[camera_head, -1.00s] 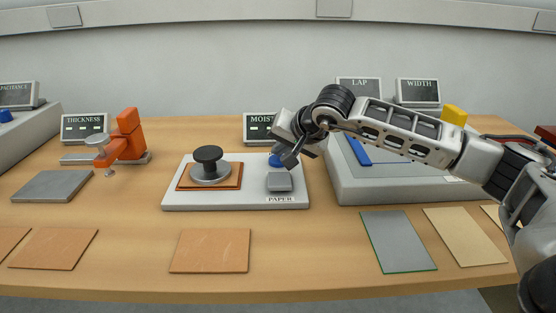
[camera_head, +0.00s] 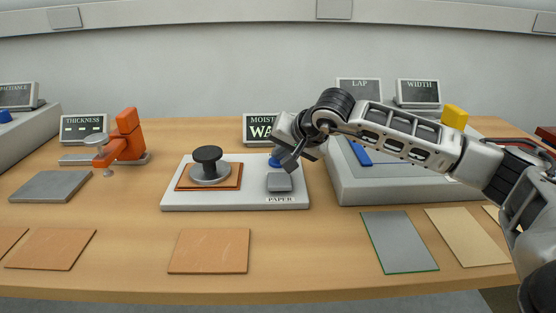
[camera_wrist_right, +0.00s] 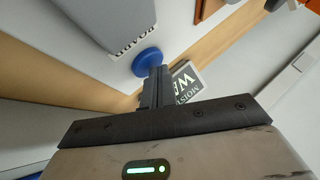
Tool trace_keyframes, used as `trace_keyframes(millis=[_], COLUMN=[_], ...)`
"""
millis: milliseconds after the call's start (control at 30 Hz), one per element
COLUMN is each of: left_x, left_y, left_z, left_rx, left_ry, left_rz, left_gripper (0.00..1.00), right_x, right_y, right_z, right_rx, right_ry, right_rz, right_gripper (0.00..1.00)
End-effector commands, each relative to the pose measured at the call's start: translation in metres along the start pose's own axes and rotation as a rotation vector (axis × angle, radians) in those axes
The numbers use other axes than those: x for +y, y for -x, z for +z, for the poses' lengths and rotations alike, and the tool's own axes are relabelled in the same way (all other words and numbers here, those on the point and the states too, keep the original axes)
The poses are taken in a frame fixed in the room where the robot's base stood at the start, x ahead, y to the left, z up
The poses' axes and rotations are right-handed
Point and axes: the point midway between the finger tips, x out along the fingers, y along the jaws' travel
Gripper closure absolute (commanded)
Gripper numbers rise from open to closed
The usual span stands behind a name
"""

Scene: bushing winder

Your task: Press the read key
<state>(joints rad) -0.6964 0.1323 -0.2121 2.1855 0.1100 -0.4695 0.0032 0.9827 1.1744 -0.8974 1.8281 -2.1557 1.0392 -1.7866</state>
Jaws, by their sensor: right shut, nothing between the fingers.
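The blue round key (camera_head: 274,162) is on the white base plate (camera_head: 235,201) of the moisture unit, partly hidden by my right gripper (camera_head: 289,163). It shows better in the right wrist view (camera_wrist_right: 145,61). My right gripper is shut and empty, its fingertips at the key's edge and seemingly touching it. The moisture display (camera_head: 257,129) stands behind and reads "WA", the rest being hidden by the gripper. It also shows in the right wrist view (camera_wrist_right: 187,78). My left gripper is out of view.
A black-knobbed weight (camera_head: 208,163) sits on a brown sheet left of the key. A grey block (camera_head: 279,182) lies in front, by the PAPER label. An orange thickness gauge (camera_head: 126,138) is left, a large grey unit (camera_head: 385,188) right. Sample sheets lie along the front.

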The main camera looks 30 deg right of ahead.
Motion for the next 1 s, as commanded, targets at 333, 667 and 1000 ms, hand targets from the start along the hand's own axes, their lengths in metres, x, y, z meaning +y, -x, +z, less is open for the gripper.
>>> trace_keyframes(millis=[333,667,1000], left_x=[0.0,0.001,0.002], left_y=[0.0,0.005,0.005], left_z=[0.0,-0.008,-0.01], left_rx=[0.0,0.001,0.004], left_ry=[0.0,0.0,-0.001], left_rz=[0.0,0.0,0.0], left_gripper=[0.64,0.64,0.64], right_x=[0.001,-0.007,-0.008], right_y=[-0.002,0.009,0.011], right_z=[0.002,-0.006,-0.007], right_rx=[-0.005,-0.003,-0.002], right_ry=[0.0,0.0,0.0], right_rz=[0.003,0.002,0.001], right_gripper=[1.0,1.0,1.0])
